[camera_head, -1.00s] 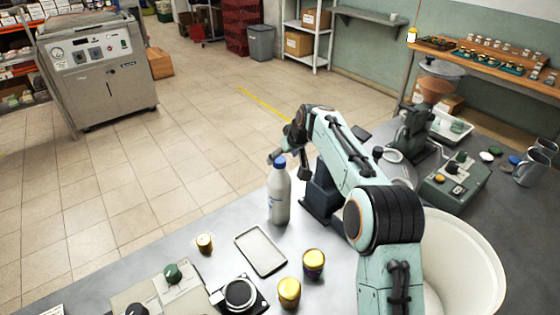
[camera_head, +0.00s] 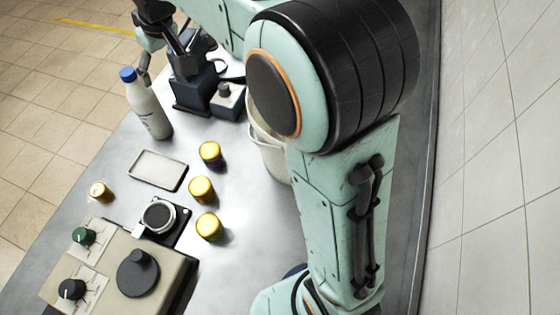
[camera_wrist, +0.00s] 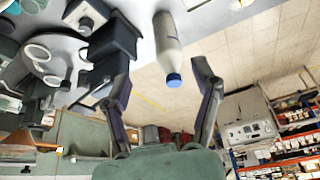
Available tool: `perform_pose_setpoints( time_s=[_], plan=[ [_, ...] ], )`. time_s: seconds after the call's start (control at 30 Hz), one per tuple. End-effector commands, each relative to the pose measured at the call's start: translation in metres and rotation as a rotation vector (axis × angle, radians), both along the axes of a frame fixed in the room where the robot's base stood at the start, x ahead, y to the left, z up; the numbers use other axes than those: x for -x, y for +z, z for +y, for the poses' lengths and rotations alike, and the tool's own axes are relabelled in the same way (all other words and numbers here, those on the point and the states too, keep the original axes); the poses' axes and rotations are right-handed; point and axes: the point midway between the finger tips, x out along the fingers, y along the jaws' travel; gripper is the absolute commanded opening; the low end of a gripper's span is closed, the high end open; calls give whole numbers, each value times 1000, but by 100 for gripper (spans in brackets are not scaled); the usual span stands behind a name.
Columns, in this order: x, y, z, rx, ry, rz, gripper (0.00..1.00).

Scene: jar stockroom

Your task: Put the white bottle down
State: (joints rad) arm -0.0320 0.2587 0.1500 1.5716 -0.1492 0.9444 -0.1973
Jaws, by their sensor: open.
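The white bottle (camera_head: 149,110) with a blue cap stands on the grey table near its far left edge in the head view. In the wrist view the bottle (camera_wrist: 168,38) appears upside down, its cap pointing toward my gripper. My gripper (camera_wrist: 160,76) is open, with one finger to each side of the cap and a visible gap to both. In the head view my gripper is at the top, just behind and right of the cap, partly cut off and hard to make out.
A shallow grey tray (camera_head: 157,170) lies in front of the bottle. Several yellow-lidded jars (camera_head: 201,189) and a small scale (camera_head: 160,217) stand nearby. A dark blue block-like stand (camera_head: 192,92) is close to the bottle's right. A white bucket (camera_head: 268,150) is farther right.

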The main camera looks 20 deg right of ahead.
Motion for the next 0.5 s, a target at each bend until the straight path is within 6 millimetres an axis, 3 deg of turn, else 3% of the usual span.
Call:
perform_pose_setpoints(
  time_s=[0.03,0.1,0.2,0.3,0.4,0.5],
  plan=[
    [39,2,-17,25,-48,42,63],
    [96,-4,-39,49,-122,116,63],
    [174,-20,-63,65,-223,215,63],
    [236,-41,-76,65,-302,296,63],
    [277,-58,-82,60,-352,353,63],
    [298,-68,-84,56,-377,384,63]
  ],
)
